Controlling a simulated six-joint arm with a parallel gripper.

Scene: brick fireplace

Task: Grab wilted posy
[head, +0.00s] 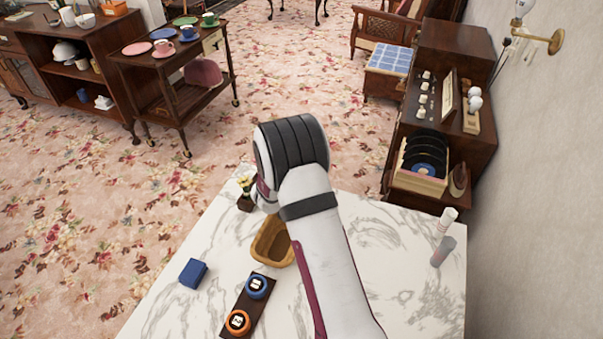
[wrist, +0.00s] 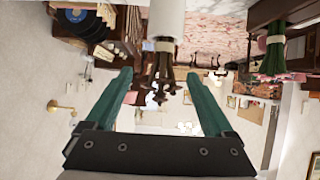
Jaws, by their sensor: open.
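The wilted posy (wrist: 162,72) is a dark brown, drooping bunch with a pale band. In the wrist view, where the room appears upside down, it hangs from the white holder (wrist: 166,17) at the top centre. My gripper (wrist: 157,76) is open, its two green fingers on either side of the posy in the picture. I cannot tell whether the posy is truly between the fingers or beyond them. No contact shows. In the head view my arm hides the gripper and the wilted posy.
A green-stemmed posy (wrist: 272,55) stands close by at the right of the wrist view. On the marble table (head: 190,240) are a yellow flower in a dark pot (head: 245,202), a basket (head: 259,254), a blue box (head: 193,273), a dark tray (head: 246,297) and two cylinders (head: 446,219).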

